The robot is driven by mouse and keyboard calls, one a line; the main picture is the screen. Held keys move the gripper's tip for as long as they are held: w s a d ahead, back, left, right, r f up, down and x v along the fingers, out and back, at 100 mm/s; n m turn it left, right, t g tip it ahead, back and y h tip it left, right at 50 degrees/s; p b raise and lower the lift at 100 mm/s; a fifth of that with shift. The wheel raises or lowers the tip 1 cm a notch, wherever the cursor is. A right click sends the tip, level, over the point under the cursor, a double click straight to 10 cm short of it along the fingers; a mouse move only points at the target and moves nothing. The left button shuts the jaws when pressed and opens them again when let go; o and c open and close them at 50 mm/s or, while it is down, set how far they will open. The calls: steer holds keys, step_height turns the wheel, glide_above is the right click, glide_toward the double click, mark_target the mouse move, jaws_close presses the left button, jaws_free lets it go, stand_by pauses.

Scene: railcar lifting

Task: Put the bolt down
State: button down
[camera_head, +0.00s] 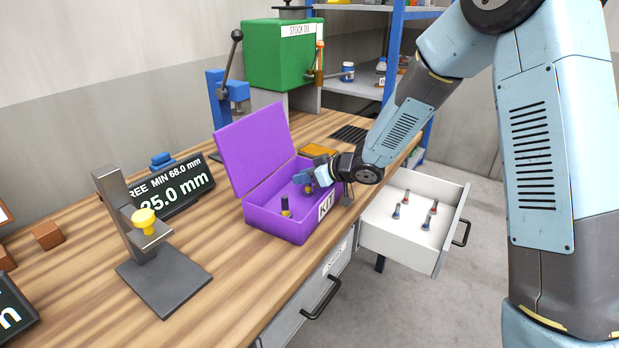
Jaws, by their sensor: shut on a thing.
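The purple box (272,222) marked KIT stands on the bench with its lid open. My gripper (309,182) is inside the box's right part, below rim height at its tips. It is shut on a bolt, of which only a small dark and yellowish bit (308,190) shows between the fingers. I cannot tell whether this bolt touches the box floor. Another dark piece with a yellow band (286,206) stands upright in the box, left of my gripper.
An open white drawer (400,233) at the right holds several bolts (426,222). A grey stand with a yellow knob (144,219) and a display (178,187) are on the left. A green cabinet (278,57) and blue press (219,97) stand behind. Bare bench lies left of the box.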

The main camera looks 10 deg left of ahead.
steer(key=shift+f, duration=0.1)
steer(key=c, duration=1)
jaws_free()
steer(key=shift+o, duration=0.2)
steer(key=v, duration=1.2)
steer(key=shift+r, duration=0.2)
